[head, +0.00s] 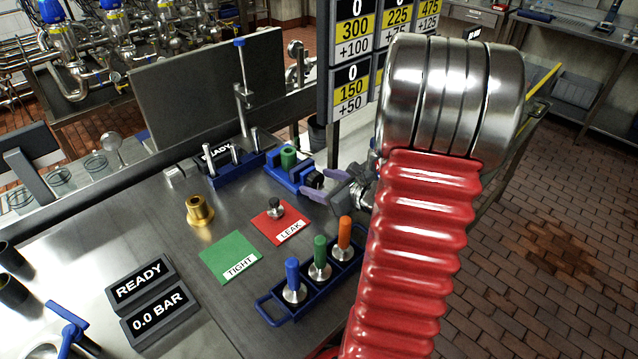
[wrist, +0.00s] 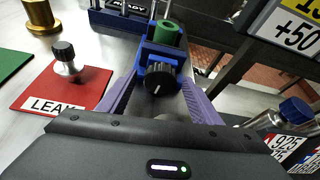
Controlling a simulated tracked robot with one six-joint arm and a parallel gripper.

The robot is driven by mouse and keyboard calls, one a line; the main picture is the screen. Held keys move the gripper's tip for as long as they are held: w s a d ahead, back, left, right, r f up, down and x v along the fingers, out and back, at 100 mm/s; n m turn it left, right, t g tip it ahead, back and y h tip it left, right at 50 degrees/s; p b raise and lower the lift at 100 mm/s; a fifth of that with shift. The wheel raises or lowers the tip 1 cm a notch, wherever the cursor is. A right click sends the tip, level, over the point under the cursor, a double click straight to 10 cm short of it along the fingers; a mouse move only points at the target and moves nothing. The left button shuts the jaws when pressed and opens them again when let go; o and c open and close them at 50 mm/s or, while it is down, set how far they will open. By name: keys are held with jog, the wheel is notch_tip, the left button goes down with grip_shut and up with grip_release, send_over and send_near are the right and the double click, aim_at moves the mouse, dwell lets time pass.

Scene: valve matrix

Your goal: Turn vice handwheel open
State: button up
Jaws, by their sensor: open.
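The blue vice (head: 283,180) stands on the steel bench and holds a green cylinder (head: 288,156); in the wrist view the vice (wrist: 163,50) is straight ahead, with the green cylinder (wrist: 170,33) upright at its far end. The black ribbed handwheel (wrist: 161,78) has a white mark on its face and points toward me; it also shows in the head view (head: 314,178). My gripper (wrist: 159,86) is open, its purple fingers one on each side of the handwheel. Light gaps show between fingers and wheel, though contact cannot be told for certain.
A red LEAK mat (head: 280,225) with a black-knobbed metal piece, a green TIGHT mat (head: 231,257) and a blue rack (head: 268,311) of coloured-handled tools lie nearby. A brass fitting (head: 200,211) stands left. A number board (head: 352,90) rises behind the vice.

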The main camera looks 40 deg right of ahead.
jog(key=shift+w, duration=0.1)
jog(key=shift+c, duration=0.4)
jog(key=c, duration=1)
jog(key=shift+o, duration=0.2)
jog(key=shift+n+h, duration=0.4)
jog(key=shift+n, duration=0.1)
jog(key=o, duration=1)
jog(key=shift+o, duration=0.2)
